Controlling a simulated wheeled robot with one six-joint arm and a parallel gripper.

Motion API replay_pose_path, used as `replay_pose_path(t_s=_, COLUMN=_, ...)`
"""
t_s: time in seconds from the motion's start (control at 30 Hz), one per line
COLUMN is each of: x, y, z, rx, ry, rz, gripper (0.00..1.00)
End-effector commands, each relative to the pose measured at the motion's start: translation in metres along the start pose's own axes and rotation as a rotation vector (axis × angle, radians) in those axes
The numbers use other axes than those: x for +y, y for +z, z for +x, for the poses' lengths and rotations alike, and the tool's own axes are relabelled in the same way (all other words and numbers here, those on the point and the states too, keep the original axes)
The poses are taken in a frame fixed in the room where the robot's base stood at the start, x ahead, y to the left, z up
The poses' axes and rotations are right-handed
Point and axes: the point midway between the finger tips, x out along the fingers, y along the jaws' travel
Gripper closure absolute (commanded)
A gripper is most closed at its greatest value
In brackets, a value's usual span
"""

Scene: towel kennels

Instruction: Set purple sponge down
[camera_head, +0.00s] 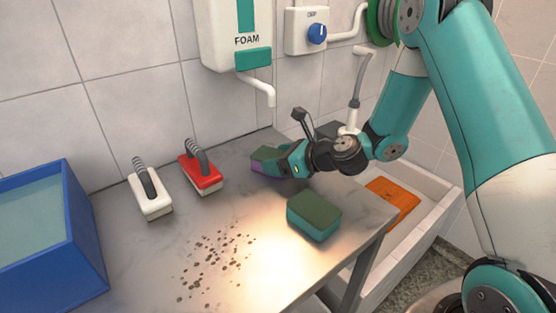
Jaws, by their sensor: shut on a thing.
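The purple sponge (258,168) has a dark green top and is at the back right of the metal table (130,278). My gripper (287,163) is shut on it from the right, and its fingers hide part of the sponge. I cannot tell whether the sponge touches the table or is held just above it.
A teal sponge (314,227) with a green top lies in front of my gripper. A red brush (201,181) and a white brush (150,204) stand to the left. Dark specks (215,262) lie mid-table. A blue tub (75,225) is at left; an orange cloth (392,203) is in the basin.

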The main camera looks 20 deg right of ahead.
Motion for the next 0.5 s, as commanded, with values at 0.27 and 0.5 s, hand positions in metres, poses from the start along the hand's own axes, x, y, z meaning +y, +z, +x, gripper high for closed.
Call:
replay_pose_path(t_s=0.27, x=0.0000, y=-0.0012, z=0.0008, rx=0.000, ry=0.000, rz=-0.001, gripper=0.57)
replay_pose_path(t_s=0.5, x=0.0001, y=-0.0009, z=0.0009, rx=-0.001, ry=0.000, rz=-0.002, gripper=0.07)
